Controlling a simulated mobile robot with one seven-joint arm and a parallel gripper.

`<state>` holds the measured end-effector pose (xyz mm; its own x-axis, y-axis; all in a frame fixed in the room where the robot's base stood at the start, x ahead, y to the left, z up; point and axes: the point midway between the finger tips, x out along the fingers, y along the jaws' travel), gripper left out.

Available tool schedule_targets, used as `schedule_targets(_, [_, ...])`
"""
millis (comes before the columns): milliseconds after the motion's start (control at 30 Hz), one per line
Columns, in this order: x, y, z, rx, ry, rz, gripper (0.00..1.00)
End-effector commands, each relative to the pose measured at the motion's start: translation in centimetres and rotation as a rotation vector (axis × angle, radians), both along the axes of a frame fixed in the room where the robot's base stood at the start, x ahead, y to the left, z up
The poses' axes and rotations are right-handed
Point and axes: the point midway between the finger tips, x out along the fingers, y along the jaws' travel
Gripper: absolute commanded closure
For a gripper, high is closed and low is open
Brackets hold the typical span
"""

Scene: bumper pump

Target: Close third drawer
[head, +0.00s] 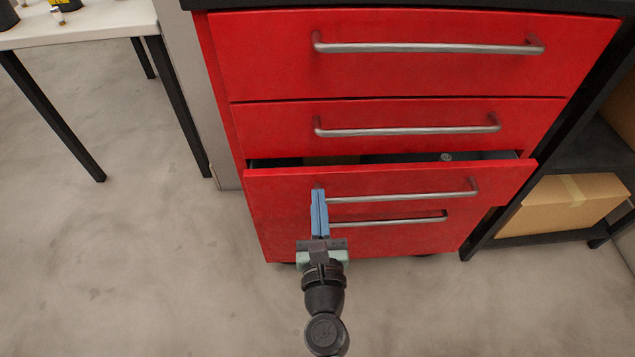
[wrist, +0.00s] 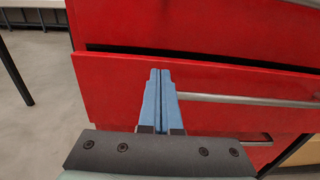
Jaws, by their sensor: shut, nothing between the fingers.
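The third drawer (head: 395,182) of the red cabinet stands partly open, with a dark gap above its front where a bit of the inside shows. Its grey bar handle (head: 405,196) runs across the front; the handle also shows in the wrist view (wrist: 245,100). My gripper (head: 319,193) has blue fingers pressed together with nothing between them. The fingertips are at the left end of the handle, in front of the drawer's face, and hide the handle's left post. In the wrist view my gripper (wrist: 160,73) points at the red drawer front (wrist: 110,83); I cannot tell whether it touches.
The top drawer (head: 420,75) and second drawer (head: 400,112) are shut. The bottom drawer's handle (head: 390,222) is just below. A white table (head: 85,27) stands at left, and a shelf with a cardboard box (head: 560,205) at right. The floor (head: 130,270) in front is clear.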

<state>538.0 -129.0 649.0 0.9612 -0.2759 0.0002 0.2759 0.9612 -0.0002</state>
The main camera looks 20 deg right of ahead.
Motion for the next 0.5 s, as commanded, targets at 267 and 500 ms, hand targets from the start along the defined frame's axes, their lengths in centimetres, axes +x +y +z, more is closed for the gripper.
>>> schedule_targets(267, [2.9,-0.8,0.0,0.000,0.000,0.000,1.00])
schedule_targets(500, [3.2,-0.9,0.0,0.000,0.000,0.000,1.00])
